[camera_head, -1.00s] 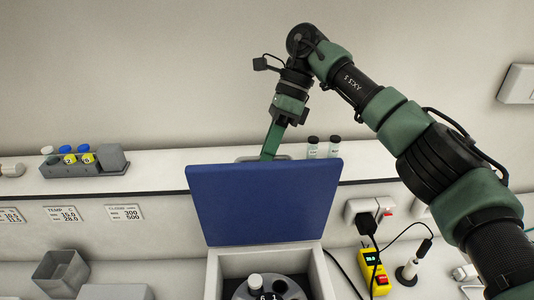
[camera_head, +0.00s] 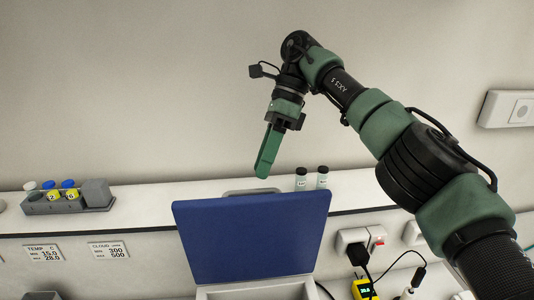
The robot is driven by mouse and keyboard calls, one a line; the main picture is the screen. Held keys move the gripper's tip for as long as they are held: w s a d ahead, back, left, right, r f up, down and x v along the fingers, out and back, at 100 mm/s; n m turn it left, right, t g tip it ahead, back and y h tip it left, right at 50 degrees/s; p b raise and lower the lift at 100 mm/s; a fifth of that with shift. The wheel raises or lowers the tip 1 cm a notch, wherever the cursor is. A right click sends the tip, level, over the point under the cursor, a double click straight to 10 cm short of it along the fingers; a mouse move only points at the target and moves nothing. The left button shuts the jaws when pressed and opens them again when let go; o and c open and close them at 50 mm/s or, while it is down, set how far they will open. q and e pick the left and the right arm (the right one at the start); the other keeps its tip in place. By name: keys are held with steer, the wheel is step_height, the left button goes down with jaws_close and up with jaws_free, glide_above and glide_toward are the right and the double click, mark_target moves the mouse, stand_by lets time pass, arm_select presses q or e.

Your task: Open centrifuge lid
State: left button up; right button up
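The centrifuge lid (camera_head: 252,238) is a blue panel standing raised, tilted back toward the wall shelf. The white centrifuge body (camera_head: 262,291) shows only as a strip at the bottom edge; its inside is out of view. My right gripper (camera_head: 263,172), with green fingers pointing down, is above and behind the lid's top edge, apart from it. Its fingers appear close together, seen edge-on, and nothing shows between them. My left gripper is not in view.
A rack (camera_head: 70,204) with capped vials stands on the shelf at left. Two dark-capped vials (camera_head: 301,179) stand on the shelf behind the lid. A wall socket with a plug (camera_head: 354,243) and a yellow device (camera_head: 363,289) are at right.

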steer(key=shift+v, duration=1.15)
